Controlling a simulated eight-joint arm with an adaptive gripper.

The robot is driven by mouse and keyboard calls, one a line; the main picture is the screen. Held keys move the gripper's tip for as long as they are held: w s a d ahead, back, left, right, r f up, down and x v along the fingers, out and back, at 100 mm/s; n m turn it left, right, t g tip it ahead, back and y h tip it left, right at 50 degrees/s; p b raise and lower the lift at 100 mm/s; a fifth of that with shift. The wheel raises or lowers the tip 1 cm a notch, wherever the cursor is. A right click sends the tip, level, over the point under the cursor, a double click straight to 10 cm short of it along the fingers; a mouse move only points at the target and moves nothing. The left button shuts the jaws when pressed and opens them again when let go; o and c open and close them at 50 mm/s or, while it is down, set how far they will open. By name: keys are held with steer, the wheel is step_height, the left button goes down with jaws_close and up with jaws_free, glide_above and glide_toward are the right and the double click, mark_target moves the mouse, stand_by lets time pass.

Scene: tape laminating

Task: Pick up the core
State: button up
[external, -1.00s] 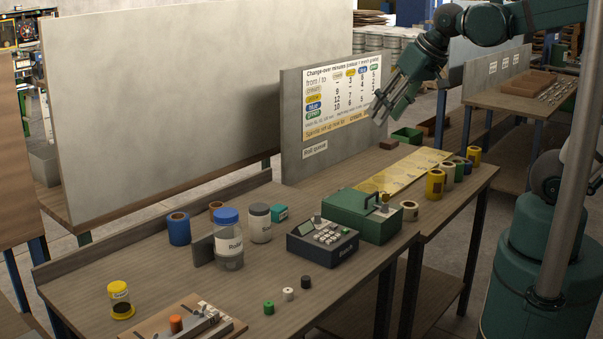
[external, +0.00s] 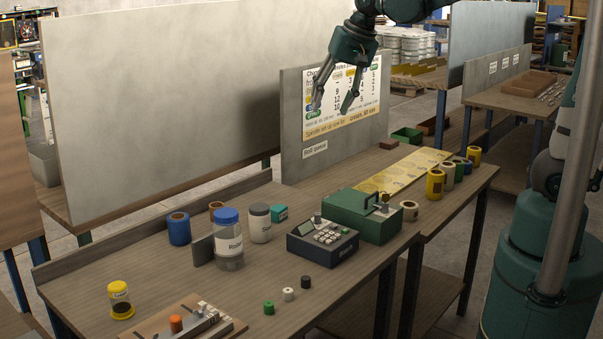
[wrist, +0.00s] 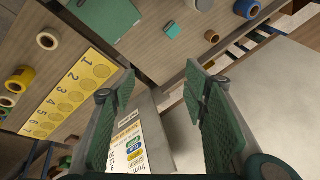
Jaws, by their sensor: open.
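My gripper (external: 333,106) is open and empty, pointing down high above the back of the bench, in front of the printed board. Its two spread fingers also show in the wrist view (wrist: 160,85). A cream roll (external: 410,211) stands beside the green machine. My gripper touches none of them.
A green machine (external: 362,217), a keypad device (external: 322,243), a blue-lidded jar (external: 228,240) and a white jar (external: 260,223) crowd the middle. A numbered yellow strip (external: 404,172) lies at right, with several rolls beside it.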

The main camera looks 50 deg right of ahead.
steer(key=w+a+f+m+g, duration=0.1)
steer(key=w+a+f+m, duration=0.2)
steer(key=w, duration=0.5)
steer(key=m+g+p, duration=0.2)
steer(key=m+g, duration=0.1)
steer(key=m, duration=0.6)
glide_above(216, 204)
steer(key=shift+h, duration=0.3)
steer(key=f, duration=2.1)
steer(key=shift+s+d+f, duration=0.1)
steer(key=shift+s+f, duration=0.15)
steer(key=shift+f, duration=0.05)
steer(key=shift+w+f, duration=0.1)
steer(key=shift+f, duration=0.25)
steer(key=shift+f, duration=0.1)
steer(key=shift+f, duration=1.2)
steer(key=shift+f, duration=0.1)
